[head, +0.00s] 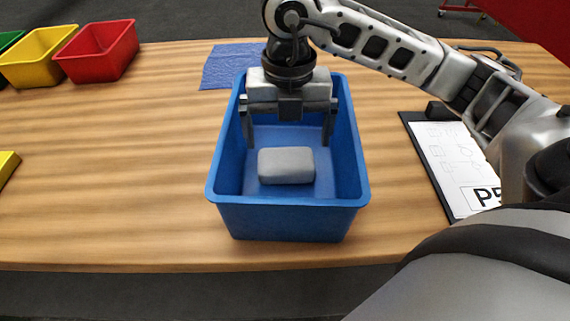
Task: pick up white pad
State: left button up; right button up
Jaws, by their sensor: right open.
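The white pad (286,165) is a pale, rounded block lying in the blue bin (288,216), near the middle of its floor. My right gripper (288,142) reaches down into the far part of the bin. Its two dark fingers are spread wide near the left and right walls, and nothing is between them. In the picture the fingertips are just beyond the pad; I cannot tell their exact height above the floor. My left gripper is not in view.
A blue cloth (231,66) lies behind the bin. A clipboard with a printed sheet (452,172) lies to the right, under my right arm. Red (98,50) and yellow (38,57) bins stand at the back left. The wooden table (120,170) left of the blue bin is mostly clear.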

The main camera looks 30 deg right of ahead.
aim_at(286, 157)
jog(key=shift+w+f+p, duration=0.15)
jog(key=shift+f+p, duration=0.05)
jog(key=shift+f, duration=1.5)
jog(key=shift+w+f+p, duration=0.1)
jog(key=shift+f+p, duration=0.05)
jog(key=shift+f, duration=1.55)
jog(key=c, duration=0.7)
